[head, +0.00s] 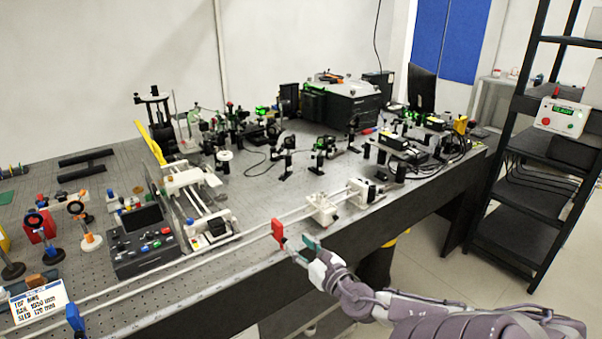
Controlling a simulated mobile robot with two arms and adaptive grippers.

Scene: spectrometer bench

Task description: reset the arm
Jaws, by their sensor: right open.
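My right gripper (301,250) is at the front edge of the optical bench (255,185), with its arm coming in from the lower right. It is open, and I see nothing between its fingers. One finger has a teal pad. A small red plate (279,235) on the long rail (180,268) stands just left of the fingers; I cannot tell whether they touch. A white carriage (320,209) sits on the rail a little beyond the gripper. My left gripper is not in view.
A control box with buttons (145,244), a white label card (39,302) and a blue plate (74,318) are at the left front. Optics and cables crowd the bench's far half. A black shelf rack (535,170) stands right. The floor between is clear.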

